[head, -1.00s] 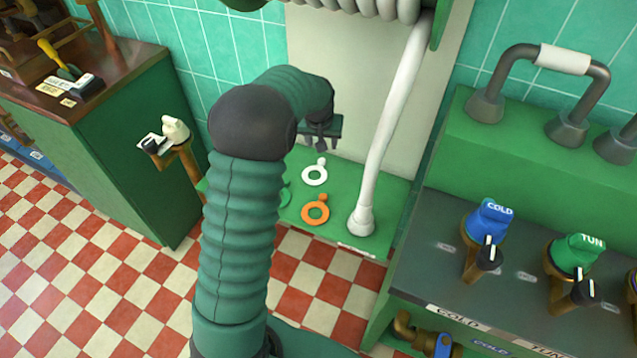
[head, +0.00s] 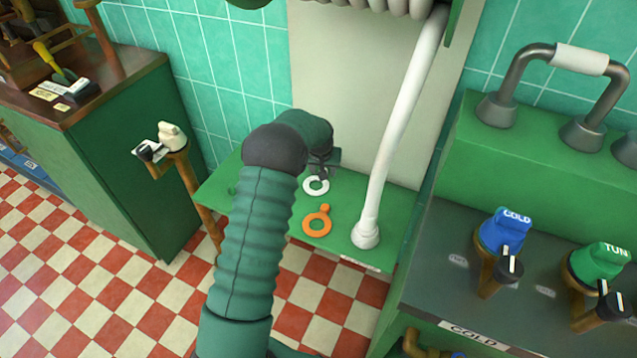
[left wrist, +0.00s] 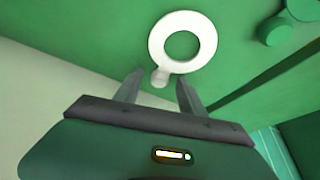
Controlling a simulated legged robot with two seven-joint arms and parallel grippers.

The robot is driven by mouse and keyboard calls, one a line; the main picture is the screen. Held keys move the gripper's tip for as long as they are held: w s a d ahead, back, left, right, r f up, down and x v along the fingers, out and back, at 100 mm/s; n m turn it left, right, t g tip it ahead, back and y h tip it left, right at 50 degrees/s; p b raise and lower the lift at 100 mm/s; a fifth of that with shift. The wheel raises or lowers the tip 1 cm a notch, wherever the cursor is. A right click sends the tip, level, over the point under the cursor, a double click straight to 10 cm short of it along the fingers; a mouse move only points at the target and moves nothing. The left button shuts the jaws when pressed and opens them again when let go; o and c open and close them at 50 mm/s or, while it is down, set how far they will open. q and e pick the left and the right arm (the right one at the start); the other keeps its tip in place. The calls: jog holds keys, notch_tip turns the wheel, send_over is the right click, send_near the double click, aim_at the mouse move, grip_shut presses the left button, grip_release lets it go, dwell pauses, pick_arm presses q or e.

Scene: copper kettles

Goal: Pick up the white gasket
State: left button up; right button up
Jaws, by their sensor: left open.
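The white gasket (head: 317,192), a flat ring with a small tab, lies on the green shelf (head: 345,205) below a pale wall panel. My left gripper (head: 321,168) is at the gasket's far side in the head view and hides its tab. In the left wrist view, the gasket (left wrist: 157,42) lies ahead of the left gripper (left wrist: 160,82). The fingers are open, with the tab between their tips and the ring beyond them. No finger is visibly closed on the tab. My right gripper is out of view.
An orange gasket (head: 325,209) lies nearer on the shelf. A white pipe (head: 393,125) rises from the shelf to the right. A green console (head: 470,170) with knobs stands further right. A wooden post with a white knob (head: 172,136) stands left of the shelf.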

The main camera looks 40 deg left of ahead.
pick_arm(q)
jog(key=shift+a, duration=0.1)
jog(key=shift+c, duration=0.8)
grip_shut()
notch_tip(320, 180, up, 10)
jog(key=p, duration=0.3)
jog(key=shift+r, duration=0.1)
